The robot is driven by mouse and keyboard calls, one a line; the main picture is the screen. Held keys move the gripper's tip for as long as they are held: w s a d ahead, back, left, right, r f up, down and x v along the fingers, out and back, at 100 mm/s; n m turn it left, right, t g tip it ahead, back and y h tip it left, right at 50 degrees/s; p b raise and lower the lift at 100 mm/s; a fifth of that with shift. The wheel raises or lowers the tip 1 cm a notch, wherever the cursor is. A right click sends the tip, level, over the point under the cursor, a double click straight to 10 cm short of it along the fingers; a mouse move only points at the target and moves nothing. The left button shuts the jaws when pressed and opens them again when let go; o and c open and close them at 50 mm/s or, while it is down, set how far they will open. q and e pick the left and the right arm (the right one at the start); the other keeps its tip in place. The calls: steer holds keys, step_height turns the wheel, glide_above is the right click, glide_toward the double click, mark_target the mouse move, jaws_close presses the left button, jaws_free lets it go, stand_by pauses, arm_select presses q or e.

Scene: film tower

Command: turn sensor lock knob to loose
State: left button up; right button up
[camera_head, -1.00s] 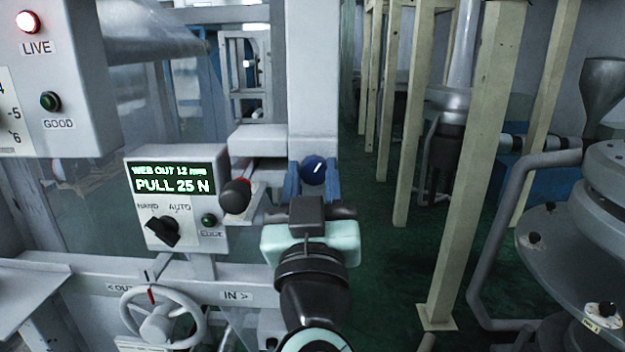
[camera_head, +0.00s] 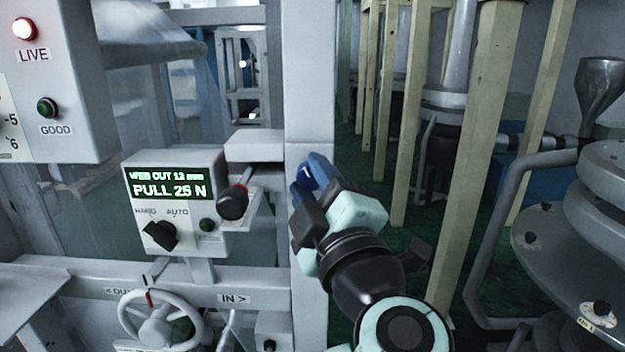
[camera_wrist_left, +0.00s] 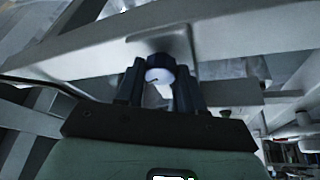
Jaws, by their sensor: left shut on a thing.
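In the left wrist view the knob (camera_wrist_left: 160,68) sits between the two dark fingertips (camera_wrist_left: 159,82), in front of a grey beam. The fingers hide part of the knob in the head view. Lettering around it cannot be read. My right gripper is not in view.
A control box (camera_head: 178,203) reading "PULL 25 N" stands left of the post, with a black-ended lever (camera_head: 233,203) beside it. A handwheel (camera_head: 158,322) is below. Cream posts (camera_head: 480,150) and a round grey machine (camera_head: 585,240) stand right.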

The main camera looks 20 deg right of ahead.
arm_select(q)
steer(key=shift+r+n+g+y+p, duration=0.15)
steer(key=shift+n+g+y, duration=0.15)
steer(key=shift+n, duration=0.75)
steer(key=shift+n+g+y+p, duration=0.2)
steer(key=shift+n+g, duration=0.2)
steer(key=shift+n, duration=0.65)
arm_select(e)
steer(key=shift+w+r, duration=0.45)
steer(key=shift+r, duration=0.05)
arm_select(q)
steer(key=o, duration=1)
steer(key=shift+o, duration=0.2)
steer(key=shift+s, duration=0.1)
steer(key=shift+s+d, duration=0.1)
steer(key=shift+s, duration=0.2)
steer(key=s+d+f+b, duration=0.1)
steer(key=s+b, duration=0.1)
steer(key=s, duration=1)
steer(key=shift+s+d, duration=0.15)
steer(key=shift+s, duration=0.1)
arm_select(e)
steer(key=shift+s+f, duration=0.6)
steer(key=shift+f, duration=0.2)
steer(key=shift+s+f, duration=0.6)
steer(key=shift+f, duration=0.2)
